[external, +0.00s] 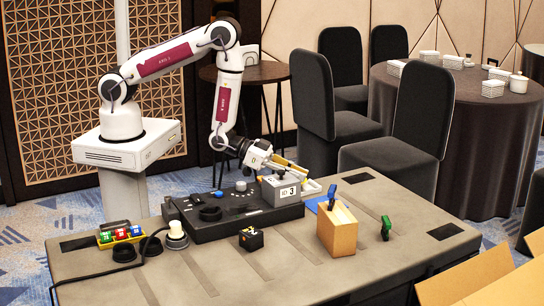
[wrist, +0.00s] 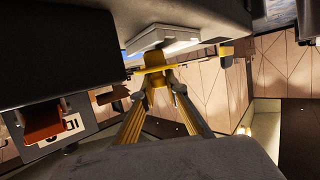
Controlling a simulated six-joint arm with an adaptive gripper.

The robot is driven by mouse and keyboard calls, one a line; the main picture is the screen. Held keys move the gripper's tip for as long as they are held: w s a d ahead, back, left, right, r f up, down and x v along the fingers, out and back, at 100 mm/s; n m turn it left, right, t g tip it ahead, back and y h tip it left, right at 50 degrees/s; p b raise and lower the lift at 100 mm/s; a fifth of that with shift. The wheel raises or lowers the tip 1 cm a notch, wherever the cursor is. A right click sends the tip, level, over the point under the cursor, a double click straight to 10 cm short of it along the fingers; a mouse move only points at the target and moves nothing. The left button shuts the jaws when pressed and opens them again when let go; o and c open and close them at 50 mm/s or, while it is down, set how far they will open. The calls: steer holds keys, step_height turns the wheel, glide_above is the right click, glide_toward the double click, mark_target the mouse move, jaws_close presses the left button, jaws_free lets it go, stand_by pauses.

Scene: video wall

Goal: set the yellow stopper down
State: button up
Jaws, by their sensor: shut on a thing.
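My gripper (external: 296,168) reaches right and slightly down over the grey box with a "3" label (external: 286,191) on the black console. In the wrist view my gripper (wrist: 157,92) has its two long fingers converging on the yellow stopper (wrist: 156,76), a yellow block with a thin crossbar. The fingers are shut on it. In the external view the stopper is too small to tell apart from the yellowish fingers. I cannot tell whether it touches anything beneath it.
The black console (external: 225,224) carries knobs. A wooden box (external: 338,234) with a blue-handled item, a green clip (external: 386,228), a small black cube (external: 251,239) and a coloured block rack (external: 120,234) stand on the table (external: 190,280). Open cardboard is at front right. The front table has free room.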

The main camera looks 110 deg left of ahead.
steer(key=o, duration=0.8)
steer(key=shift+s+r, duration=0.1)
steer(key=shift+r, duration=0.55)
steer(key=v, duration=0.7)
steer(key=shift+r, duration=0.15)
stand_by(0.4)
